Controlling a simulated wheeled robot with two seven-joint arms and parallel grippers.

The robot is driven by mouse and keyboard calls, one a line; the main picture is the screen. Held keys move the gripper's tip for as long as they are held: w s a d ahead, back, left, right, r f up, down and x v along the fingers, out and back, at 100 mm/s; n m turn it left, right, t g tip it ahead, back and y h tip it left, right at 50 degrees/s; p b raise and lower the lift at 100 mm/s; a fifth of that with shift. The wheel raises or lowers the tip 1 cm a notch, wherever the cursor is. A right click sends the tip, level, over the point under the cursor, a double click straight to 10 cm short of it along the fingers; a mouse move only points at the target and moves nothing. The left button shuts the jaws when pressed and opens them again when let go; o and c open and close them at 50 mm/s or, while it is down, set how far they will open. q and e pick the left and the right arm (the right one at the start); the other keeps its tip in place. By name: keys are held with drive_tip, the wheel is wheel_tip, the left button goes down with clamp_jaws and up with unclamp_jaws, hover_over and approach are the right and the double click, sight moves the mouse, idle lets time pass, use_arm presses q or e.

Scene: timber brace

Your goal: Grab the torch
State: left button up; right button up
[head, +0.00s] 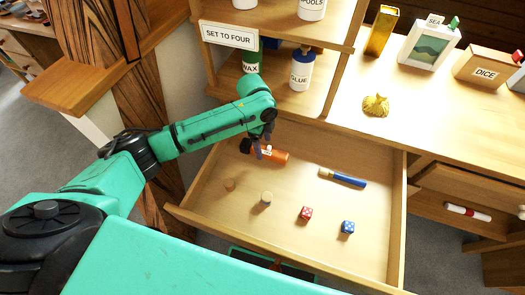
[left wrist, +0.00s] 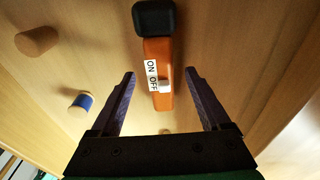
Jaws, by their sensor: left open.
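The torch is an orange bar with a black head and an ON/OFF label. It lies in the open drawer (head: 215,205), near its back left, and in the head view the torch (head: 278,156) is partly hidden by my gripper. In the left wrist view the torch (left wrist: 157,48) runs upward between the fingers, with a small pale switch beside the label. My left gripper (head: 262,150) is over the label end of the torch. In the left wrist view its fingers (left wrist: 160,73) are open, one each side of the torch, with gaps. My right gripper is not in view.
The drawer also holds a blue and brass cylinder (head: 342,178), short wooden pegs (head: 266,198), a red die (head: 305,213) and a blue die (head: 347,227). Shelves with a glue bottle (head: 301,70) stand behind. The counter (head: 440,120) is at right.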

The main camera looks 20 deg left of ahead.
use_arm(q)
wheel_tip(320, 180, down, 2)
drive_tip(key=shift+d+f, duration=0.1)
drive_tip(key=shift+d, duration=0.05)
clamp_jaws()
